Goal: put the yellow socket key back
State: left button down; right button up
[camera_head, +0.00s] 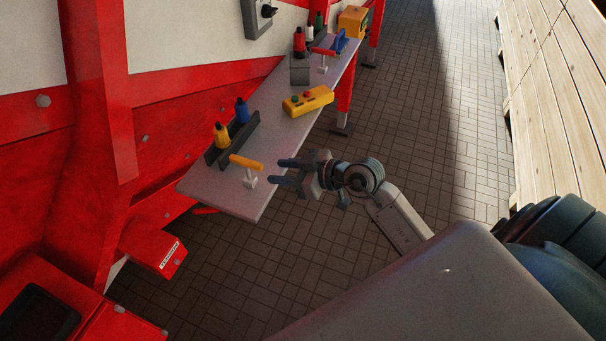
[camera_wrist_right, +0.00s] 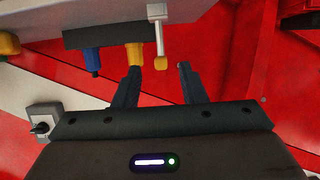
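The yellow socket key (camera_head: 246,162) has a yellow bar handle on a pale upright stem. In the head view it stands near the front end of the grey shelf (camera_head: 215,188), its foot at a small whitish block (camera_head: 250,182). My right gripper (camera_head: 283,171) is open and empty, just right of the key and apart from it. In the right wrist view, which appears upside down, the key's yellow handle end (camera_wrist_right: 161,63) shows beyond the gap between the open fingers (camera_wrist_right: 157,78). My left gripper is out of view.
A dark rack with a yellow bottle-like piece (camera_head: 221,136) and a blue one (camera_head: 241,112) stands just behind the key. A yellow button box (camera_head: 307,100) lies farther along the shelf. A red-handled key (camera_head: 323,51) stands beyond it. Open tiled floor (camera_head: 400,120) lies to the right.

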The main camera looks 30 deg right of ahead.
jog(key=shift+b+v, duration=0.35)
jog(key=shift+v, duration=2.45)
jog(key=w+d+f+m+t+h, duration=0.15)
jog(key=d+f, duration=0.25)
jog(key=f, duration=0.6)
jog(key=w+d+f+m+t+h, duration=0.15)
jog(key=d+f, duration=0.25)
jog(key=f, duration=0.6)
jog(key=s+d+f+m+g+h, duration=0.1)
jog(key=s+d+f+m+h, duration=0.15)
jog(key=f, duration=0.65)
jog(key=s+d+f+m+h, duration=0.2)
jog(key=s+d+f, duration=0.15)
jog(key=f, duration=0.55)
jog(key=s+a+f+g+h, duration=0.25)
jog(key=s+f+g, duration=0.55)
jog(key=s+f, duration=1.45)
jog(key=s+a+f+g, duration=0.1)
jog(key=s+a, duration=0.1)
jog(key=s, duration=0.4)
jog(key=s+a+f+g, duration=0.2)
jog(key=s+a, duration=0.1)
jog(key=s, duration=0.4)
jog(key=shift+s+g+y, duration=0.25)
jog(key=shift+g+y, duration=0.05)
jog(key=shift+y, duration=0.1)
